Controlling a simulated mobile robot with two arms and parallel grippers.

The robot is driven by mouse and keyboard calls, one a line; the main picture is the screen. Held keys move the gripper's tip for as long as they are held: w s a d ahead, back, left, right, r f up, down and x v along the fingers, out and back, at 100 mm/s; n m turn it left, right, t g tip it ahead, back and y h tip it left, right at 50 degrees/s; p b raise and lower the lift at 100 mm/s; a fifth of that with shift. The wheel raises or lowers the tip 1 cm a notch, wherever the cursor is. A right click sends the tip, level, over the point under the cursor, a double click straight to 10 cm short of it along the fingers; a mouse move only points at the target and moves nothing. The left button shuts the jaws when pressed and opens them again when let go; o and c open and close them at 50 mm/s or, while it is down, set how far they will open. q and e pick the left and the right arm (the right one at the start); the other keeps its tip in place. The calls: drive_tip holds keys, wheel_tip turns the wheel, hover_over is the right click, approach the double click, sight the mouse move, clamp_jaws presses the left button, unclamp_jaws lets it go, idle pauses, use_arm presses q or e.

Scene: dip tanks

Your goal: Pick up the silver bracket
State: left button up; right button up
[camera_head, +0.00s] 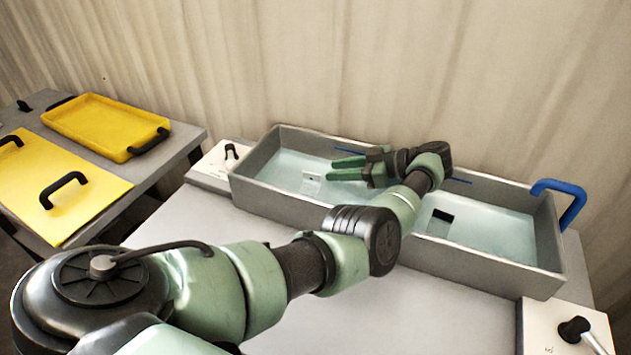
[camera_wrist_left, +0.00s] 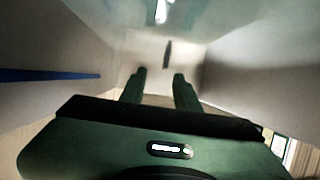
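A small pale, silvery plate (camera_head: 311,180), which looks like the silver bracket, lies in the water of the left part of the grey tank (camera_head: 275,206). My left gripper (camera_head: 338,169) is over that part of the tank, fingers pointing left, just right of the plate. Its fingers are apart. In the left wrist view the fingers (camera_wrist_left: 160,77) are also spread with nothing between them. A dark upright strip (camera_wrist_left: 167,53) shows ahead of them, and a bright patch (camera_wrist_left: 161,12) further up; I cannot tell whether either is the bracket. My right gripper is not in view.
A dark square (camera_head: 440,221) lies in the tank's right part. A blue handle (camera_head: 562,200) stands at its right end. Control boxes (camera_head: 220,164) (camera_head: 568,327) flank the tank. A yellow tray (camera_head: 104,127) and yellow lid (camera_head: 95,196) rest on the left table. Curtain hangs behind.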

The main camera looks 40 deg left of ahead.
sight(312, 175)
use_arm(q)
drive_tip(key=shift+s+a+f, duration=0.15)
drive_tip(key=shift+s+a, duration=0.1)
drive_tip(key=p+x, duration=0.1)
drive_tip(key=x, duration=0.1)
drive_tip(key=p+x, duration=0.1)
drive_tip(key=x, duration=0.1)
drive_tip(key=p+x, duration=0.1)
drive_tip(key=x, duration=0.1)
drive_tip(key=shift+s+a, duration=0.1)
drive_tip(key=shift+s, duration=0.25)
drive_tip(key=shift+s+a+f, duration=0.1)
drive_tip(key=shift+a+f, duration=0.15)
drive_tip(key=shift+a, duration=0.05)
drive_tip(key=shift+c, duration=0.3)
clamp_jaws()
